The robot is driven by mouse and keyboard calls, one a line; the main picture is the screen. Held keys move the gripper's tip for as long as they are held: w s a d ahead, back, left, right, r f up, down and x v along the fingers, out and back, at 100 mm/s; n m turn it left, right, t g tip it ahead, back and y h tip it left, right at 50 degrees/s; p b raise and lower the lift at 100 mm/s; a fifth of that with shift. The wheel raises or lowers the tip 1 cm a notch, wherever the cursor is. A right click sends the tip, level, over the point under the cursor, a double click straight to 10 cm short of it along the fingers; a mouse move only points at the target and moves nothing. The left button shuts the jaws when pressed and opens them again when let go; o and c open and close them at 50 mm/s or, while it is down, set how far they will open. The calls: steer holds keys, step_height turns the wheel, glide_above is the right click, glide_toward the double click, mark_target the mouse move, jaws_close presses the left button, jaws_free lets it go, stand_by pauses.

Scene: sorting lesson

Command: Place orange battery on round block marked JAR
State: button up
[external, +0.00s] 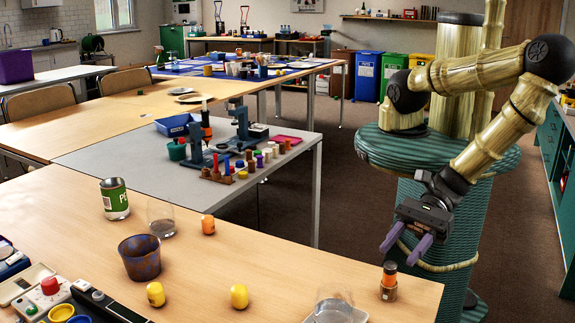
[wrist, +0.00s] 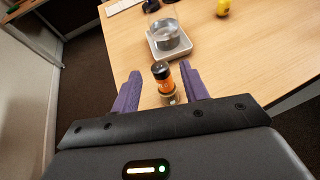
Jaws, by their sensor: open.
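The orange battery (external: 390,275), with a black top, stands upright on a small brown round block (external: 388,294) near the table's right edge. In the wrist view the orange battery (wrist: 163,82) hides most of the round block (wrist: 169,99). I cannot read any marking on the block. My gripper (external: 404,246) is open and empty, above and slightly to the right of the battery in the external view. In the wrist view the battery shows between the purple fingers of my gripper (wrist: 160,75), apart from both.
A clear glass (external: 333,308) on a pale tray (wrist: 155,49) is close to the block. Yellow pieces (external: 239,296) (external: 155,294), an orange piece (external: 208,225), a purple-brown cup (external: 140,260) and a green-labelled can (external: 114,199) stand further left. The table between is clear.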

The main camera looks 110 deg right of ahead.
step_height(320, 180, up, 5)
steer(key=p, duration=0.3)
steer(key=shift+w, duration=0.1)
stand_by(0.7)
steer(key=w+d+r+m+g+h, duration=0.25)
steer(key=w+d+m, duration=0.3)
steer(key=m, duration=0.65)
steer(key=w+d+r+m+g+h, duration=0.1)
steer(key=w+d+m+g+h, duration=0.3)
steer(key=d+m, duration=0.5)
steer(key=d+r+m+g, duration=0.1)
steer(key=d+r+m, duration=0.5)
steer(key=d+m, duration=0.3)
steer(key=d+r+m+g, duration=0.2)
steer(key=d+r+m, duration=0.4)
steer(key=d+m, duration=0.4)
steer(key=shift+m, duration=0.7)
steer(key=shift+s+d, duration=0.1)
